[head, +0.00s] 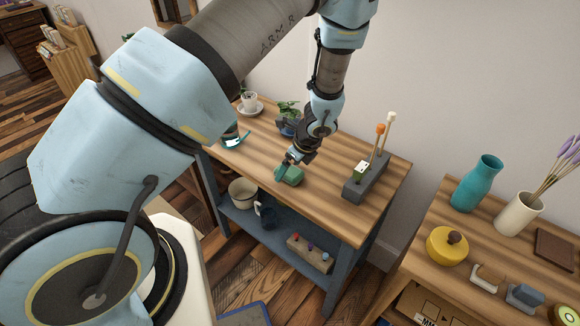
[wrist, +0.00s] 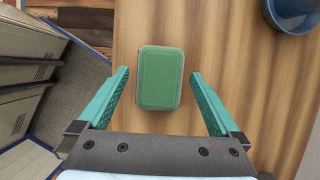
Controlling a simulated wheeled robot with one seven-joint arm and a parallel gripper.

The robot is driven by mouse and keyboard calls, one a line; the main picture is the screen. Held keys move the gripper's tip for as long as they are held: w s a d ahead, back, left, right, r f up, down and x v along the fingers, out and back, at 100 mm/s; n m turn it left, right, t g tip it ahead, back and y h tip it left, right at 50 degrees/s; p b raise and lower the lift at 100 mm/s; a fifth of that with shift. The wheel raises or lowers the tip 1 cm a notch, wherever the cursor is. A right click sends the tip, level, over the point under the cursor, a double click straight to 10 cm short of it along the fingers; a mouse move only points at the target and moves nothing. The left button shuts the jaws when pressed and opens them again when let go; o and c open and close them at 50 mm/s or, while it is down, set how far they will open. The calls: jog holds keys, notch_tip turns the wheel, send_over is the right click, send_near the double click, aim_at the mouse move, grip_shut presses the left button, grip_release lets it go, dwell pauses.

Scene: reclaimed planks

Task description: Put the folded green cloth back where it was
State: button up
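The folded green cloth (head: 291,176) is a small rounded block on the wooden tabletop (head: 325,163), near its front edge. In the wrist view the cloth (wrist: 160,78) lies flat, centred between my two teal fingers. My gripper (wrist: 159,76) is open, with a gap on each side of the cloth and no contact visible. In the head view my gripper (head: 291,160) is right at the cloth, pointing down at it. The exact height of the fingertips over the tabletop is hard to tell.
A grey block with upright sticks (head: 366,185) stands to the right. A potted plant (head: 289,111) and a white pot on a saucer (head: 249,107) stand behind. A blue round vessel (wrist: 292,12) shows top right in the wrist view. Bare wood surrounds the cloth.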

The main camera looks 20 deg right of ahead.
jog(key=b+v, duration=0.2)
jog(key=v, duration=1)
jog(key=w+a+r+n+g, duration=0.15)
jog(key=a+r+n, duration=0.25)
jog(key=a+n, duration=0.4)
jog(key=w+a+r+n+g, duration=0.1)
jog(key=w+a+r+n, duration=0.25)
jog(key=a+n, duration=0.45)
jog(key=s+a+r+n+h, duration=0.1)
jog(key=s+a+r+n, duration=0.1)
jog(key=a+n, duration=0.4)
jog(key=s+a+r+n+h, duration=0.1)
jog(key=s+a+r+n, duration=0.1)
jog(key=a+n, duration=0.5)
jog(key=a+r, duration=0.1)
jog(key=a, duration=0.2)
jog(key=shift+s+a+r, duration=0.3)
